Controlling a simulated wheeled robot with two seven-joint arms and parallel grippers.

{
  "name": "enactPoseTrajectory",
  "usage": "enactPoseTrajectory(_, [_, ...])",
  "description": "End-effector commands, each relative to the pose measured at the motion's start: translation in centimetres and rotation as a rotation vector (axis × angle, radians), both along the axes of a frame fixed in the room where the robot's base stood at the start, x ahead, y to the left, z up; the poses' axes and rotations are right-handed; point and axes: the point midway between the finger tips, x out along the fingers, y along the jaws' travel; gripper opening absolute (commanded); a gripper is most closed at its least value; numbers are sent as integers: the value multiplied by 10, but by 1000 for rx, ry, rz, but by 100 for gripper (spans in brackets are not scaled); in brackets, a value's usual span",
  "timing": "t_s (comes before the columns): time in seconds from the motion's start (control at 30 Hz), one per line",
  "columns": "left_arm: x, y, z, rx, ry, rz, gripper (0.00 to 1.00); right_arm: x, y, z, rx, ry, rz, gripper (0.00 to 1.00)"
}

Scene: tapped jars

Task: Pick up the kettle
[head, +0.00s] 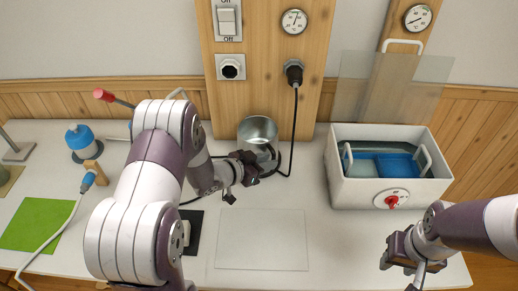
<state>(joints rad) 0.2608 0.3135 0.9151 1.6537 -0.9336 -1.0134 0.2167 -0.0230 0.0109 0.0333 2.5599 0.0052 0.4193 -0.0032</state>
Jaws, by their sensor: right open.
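A shiny metal vessel (257,132), which looks like the kettle, stands upright with an open top near the back wall, at the middle of the counter. A dark curved part, perhaps its handle, shows at its lower right. My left gripper (250,168) is right in front of the vessel's lower part and overlaps it. I cannot tell whether its fingers touch or hold it. A black flat pad (190,228) lies partly hidden behind my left arm. My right gripper (402,268) is open and empty near the counter's front right.
A white tub (345,188) with blue contents and a red knob stands at the right. A plug with a black cord (293,125) hangs from the wooden panel. A clear sheet (262,240) lies at front centre. A blue-topped jar (83,142) and green mat (37,222) are left.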

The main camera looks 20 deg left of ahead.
Motion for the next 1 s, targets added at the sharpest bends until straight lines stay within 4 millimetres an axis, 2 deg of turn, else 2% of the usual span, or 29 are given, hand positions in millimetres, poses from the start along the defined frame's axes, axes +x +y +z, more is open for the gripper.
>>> enactPoseTrajectory(0.3, [41, -22, -21, 1, 0, 0, 26, 0, 0, 0, 0, 0, 0, 43])
enactPoseTrajectory(0.57, [45, -25, -22, 0, 1, 2, 26, 0, 0, 0, 0, 0, 0, 43])
enactPoseTrajectory(0.63, [45, -25, -22, 0, 1, 2, 6, 0, 0, 0, 0, 0, 0, 43])
enactPoseTrajectory(0.67, [45, -25, -22, 1, 0, 2, 0, 0, 0, 0, 0, 0, 0, 43])
enactPoseTrajectory(1.0, [45, -25, -22, 1, 0, 2, 0, 0, 0, 0, 0, 0, 0, 43])
